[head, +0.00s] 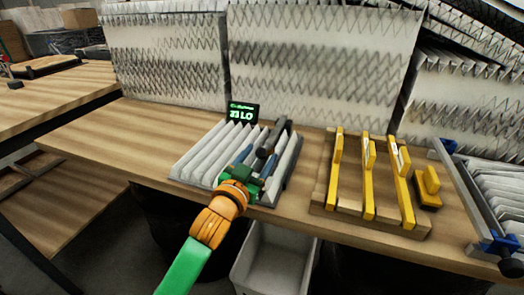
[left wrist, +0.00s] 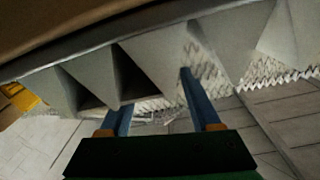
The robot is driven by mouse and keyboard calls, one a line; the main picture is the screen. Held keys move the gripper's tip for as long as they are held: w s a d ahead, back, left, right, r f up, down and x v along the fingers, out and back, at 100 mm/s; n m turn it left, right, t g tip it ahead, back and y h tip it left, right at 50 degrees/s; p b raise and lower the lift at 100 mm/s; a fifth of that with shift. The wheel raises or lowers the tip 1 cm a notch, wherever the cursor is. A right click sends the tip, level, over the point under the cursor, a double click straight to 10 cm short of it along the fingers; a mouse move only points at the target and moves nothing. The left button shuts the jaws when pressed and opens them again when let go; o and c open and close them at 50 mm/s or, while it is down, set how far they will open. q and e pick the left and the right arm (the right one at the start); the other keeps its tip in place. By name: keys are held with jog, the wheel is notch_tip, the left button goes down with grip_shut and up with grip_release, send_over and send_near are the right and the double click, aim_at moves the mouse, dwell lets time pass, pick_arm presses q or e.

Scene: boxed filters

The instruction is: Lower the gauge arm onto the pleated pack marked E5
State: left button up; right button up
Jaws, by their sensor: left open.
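A white pleated pack (head: 205,158) lies on the bench in the middle of the head view; no E5 mark is readable on it. A dark gauge arm (head: 272,143) shows over its right part, with a small display (head: 243,113) reading "33 LO" in green behind. My left gripper (head: 255,158) is at the pack's right part, beside the gauge arm, its blue fingers apart. In the left wrist view the two fingers (left wrist: 157,108) are spread below large pale pleats (left wrist: 160,60), with nothing seen held between them. Whether the gauge arm touches the pack is hidden by my gripper.
A wooden rack (head: 325,205) with yellow uprights stands right of the pack, beside a yellow block (head: 428,185). Another pleated pack (head: 500,190) with a blue clamp (head: 497,243) is at the far right. A grey bin (head: 275,262) sits below the front edge. The bench's left part is clear.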

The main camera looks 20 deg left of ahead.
pick_arm(q)
jog(key=shift+w+d+f, duration=0.1)
jog(key=shift+w, duration=0.9)
jog(key=shift+s, duration=0.15)
grip_shut()
dwell(0.5)
